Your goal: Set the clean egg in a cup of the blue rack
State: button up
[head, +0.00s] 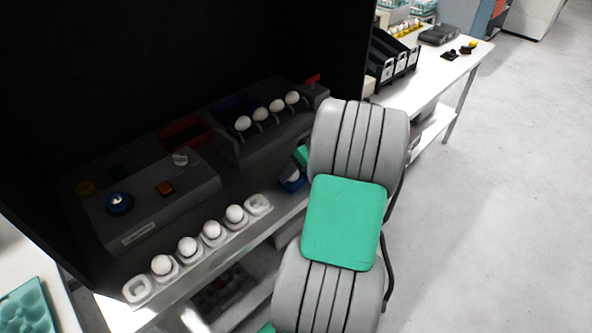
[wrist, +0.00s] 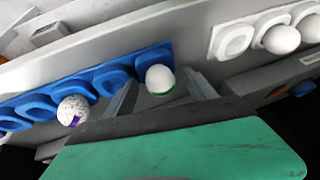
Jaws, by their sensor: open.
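The blue rack (wrist: 108,82) runs across the left of the wrist view, with several cups. A plain white egg (wrist: 160,78) with a green patch at its lower edge is at the rack's right end cup; I cannot tell how fully it is seated. My gripper (wrist: 164,88) is open, with one finger on each side of this egg. A speckled egg (wrist: 73,108) with a purple mark is at another cup farther left. In the head view, only a piece of the blue rack (head: 292,184) shows; my arm hides the rest and the gripper.
A white rack (head: 137,289) holds several white eggs, with empty cups at both ends; it also shows in the wrist view (wrist: 232,40). Behind it are a grey box with a blue knob (head: 119,202) and a grey holder with several eggs (head: 260,114). A dark panel stands behind.

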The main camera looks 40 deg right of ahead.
jog(key=v, duration=0.8)
jog(key=s+a+f+m+g, duration=0.4)
jog(key=s+a+f+m, duration=0.2)
jog(key=s+f+m, duration=0.45)
jog(key=w+a+r+n, duration=0.1)
jog(key=a+r+n, duration=0.2)
jog(key=a, duration=0.6)
jog(key=w+a+r+n+t+h, duration=0.1)
jog(key=a+r+n, duration=0.3)
jog(key=a, duration=0.5)
jog(key=w+a+r+n+t+h, duration=0.1)
jog(key=w+a+r+n, duration=0.1)
jog(key=a, duration=0.7)
notch_tip(320, 180, up, 2)
jog(key=shift+w+r+n, duration=0.25)
jog(key=shift+w+n, duration=0.1)
jog(key=shift+n, duration=0.5)
